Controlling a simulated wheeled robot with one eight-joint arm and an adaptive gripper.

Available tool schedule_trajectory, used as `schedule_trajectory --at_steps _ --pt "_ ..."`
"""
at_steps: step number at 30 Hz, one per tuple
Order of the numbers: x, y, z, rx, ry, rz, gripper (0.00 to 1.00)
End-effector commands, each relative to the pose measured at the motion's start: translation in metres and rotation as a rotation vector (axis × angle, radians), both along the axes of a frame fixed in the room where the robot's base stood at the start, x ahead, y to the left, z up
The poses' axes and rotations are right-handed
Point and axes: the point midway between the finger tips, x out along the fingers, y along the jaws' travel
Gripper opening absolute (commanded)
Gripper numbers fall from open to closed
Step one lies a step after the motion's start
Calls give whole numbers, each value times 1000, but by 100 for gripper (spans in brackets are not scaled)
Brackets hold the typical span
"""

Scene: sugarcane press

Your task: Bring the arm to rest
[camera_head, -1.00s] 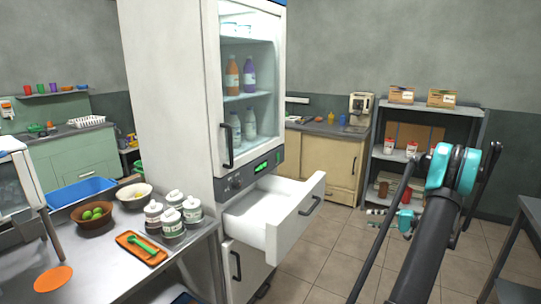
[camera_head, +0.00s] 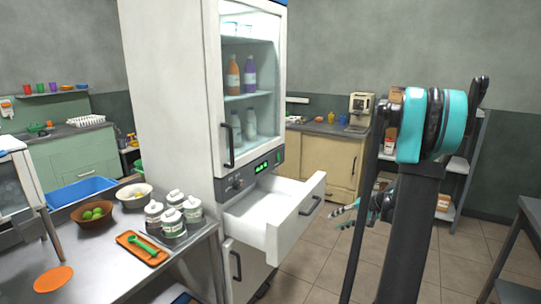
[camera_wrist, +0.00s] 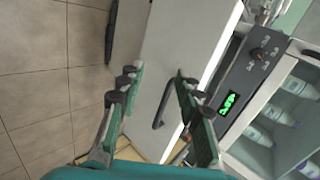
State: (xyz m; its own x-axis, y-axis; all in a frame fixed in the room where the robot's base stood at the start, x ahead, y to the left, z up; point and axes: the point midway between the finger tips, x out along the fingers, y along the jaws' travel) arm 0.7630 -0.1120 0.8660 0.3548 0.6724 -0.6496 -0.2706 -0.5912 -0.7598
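My gripper (camera_head: 340,217) is at the right of the open drawer in the head view, its fingers pointing left toward it, apart from the drawer front. In the wrist view my gripper (camera_wrist: 157,80) is open, with its two fingers apart and nothing held. The dark drawer handle (camera_wrist: 168,100) shows behind and between the fingers, untouched as far as I can tell. My arm (camera_head: 410,220) is raised and folded at the right of the head view, with a teal joint on top.
The white drawer (camera_head: 290,225) stands pulled out from the fridge cabinet (camera_head: 170,100). A metal table (camera_head: 85,265) with jars and bowls is at the left. A shelf (camera_head: 468,165) stands behind my arm, and a dark table edge (camera_head: 530,215) is at the right. Tiled floor lies between.

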Motion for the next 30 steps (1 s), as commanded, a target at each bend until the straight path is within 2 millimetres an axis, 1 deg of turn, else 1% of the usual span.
schedule_trajectory --at_steps 1,3,5,6,8,12,17,18,21,24,27,30 --pt "-15 16 3 -43 9 15 35" --pt "-33 31 4 -109 19 30 35" --pt "-50 42 4 -166 26 42 35" --pt "-62 49 4 -204 28 52 35" --pt "-80 58 2 -263 30 66 35" --pt "-124 74 -1 -399 23 102 35" --pt "-174 83 -9 -556 -1 147 35" --pt "-187 84 -12 -595 -9 160 35" --pt "-216 83 -18 -690 -36 189 35" --pt "-241 80 -25 -772 -66 217 35" --pt "-258 77 -31 -837 -91 237 35" --pt "-268 73 -34 -878 -108 251 35"
